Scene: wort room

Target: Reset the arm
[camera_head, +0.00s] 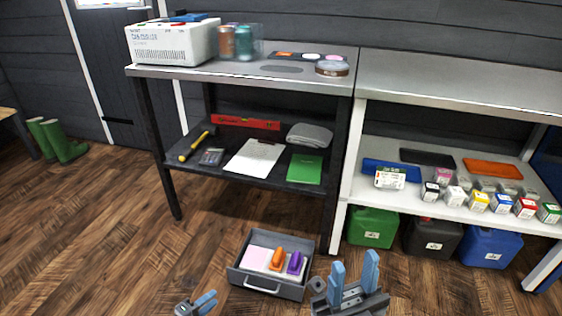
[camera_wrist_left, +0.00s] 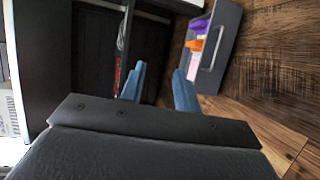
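My left gripper (camera_head: 207,300) is low at the bottom edge of the head view, left of the grey drawer box. In the left wrist view my left gripper (camera_wrist_left: 159,82) has its two blue fingers apart with nothing between them. My right gripper (camera_head: 355,264) is right of the grey box, fingers pointing up and apart, with nothing between them. Both arms are mostly out of view.
A grey drawer box (camera_head: 265,287) with orange and purple items stands low between the grippers. Behind it are a dark workbench (camera_head: 170,73) and a white shelf (camera_head: 480,207) with small boxes and jerrycans. Wooden floor (camera_head: 110,240) is clear at the left.

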